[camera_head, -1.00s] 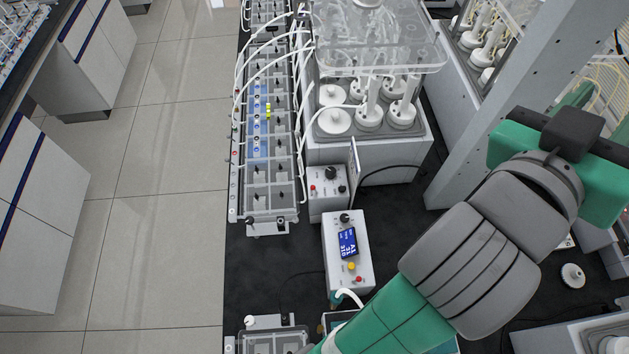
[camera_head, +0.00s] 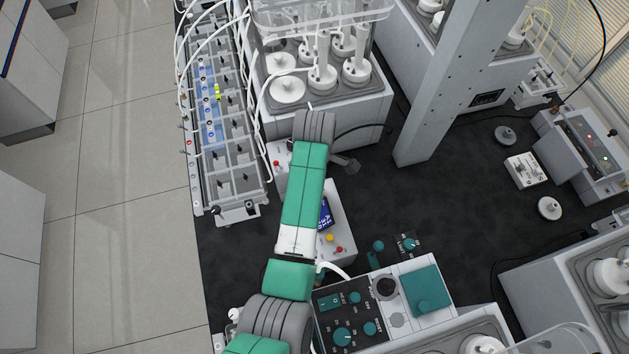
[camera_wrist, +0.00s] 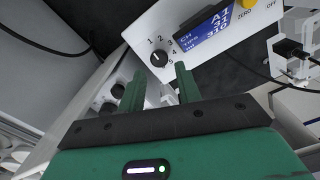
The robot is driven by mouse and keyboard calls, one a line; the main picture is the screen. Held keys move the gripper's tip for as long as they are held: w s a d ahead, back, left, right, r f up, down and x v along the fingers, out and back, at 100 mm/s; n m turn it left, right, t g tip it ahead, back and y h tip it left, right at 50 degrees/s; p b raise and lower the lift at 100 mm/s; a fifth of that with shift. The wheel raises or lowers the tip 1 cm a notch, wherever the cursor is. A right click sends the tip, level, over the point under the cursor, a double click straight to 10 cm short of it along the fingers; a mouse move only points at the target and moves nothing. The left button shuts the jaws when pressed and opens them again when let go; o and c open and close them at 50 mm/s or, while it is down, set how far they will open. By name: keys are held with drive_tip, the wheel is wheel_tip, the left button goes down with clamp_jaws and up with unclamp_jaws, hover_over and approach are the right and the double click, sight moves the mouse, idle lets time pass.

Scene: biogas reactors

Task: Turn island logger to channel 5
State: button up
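The logger is a white box (camera_head: 343,232) with a blue display, partly hidden behind my arm in the head view. In the wrist view its panel (camera_wrist: 150,25) shows a black channel knob (camera_wrist: 159,58) ringed by numbers 1 to 5, and a blue display (camera_wrist: 207,31) with "CH" and what reads as "A1". I cannot tell clearly which number the knob mark points at. My gripper (camera_wrist: 159,72) is open and empty. Its two green fingertips lie either side of the knob's lower side in the picture; contact cannot be told.
A smaller white box (camera_wrist: 110,90) with black knobs lies beyond the fingers. A yellow button (camera_wrist: 247,3) sits on the logger panel. A control panel (camera_head: 345,318) with teal knobs stands in front, a grey post (camera_head: 430,110) to the right.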

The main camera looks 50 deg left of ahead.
wheel_tip(320, 180, down, 4)
drive_tip(key=shift+f, duration=0.15)
drive_tip(key=shift+c, duration=0.4)
drive_tip(key=c, duration=0.6)
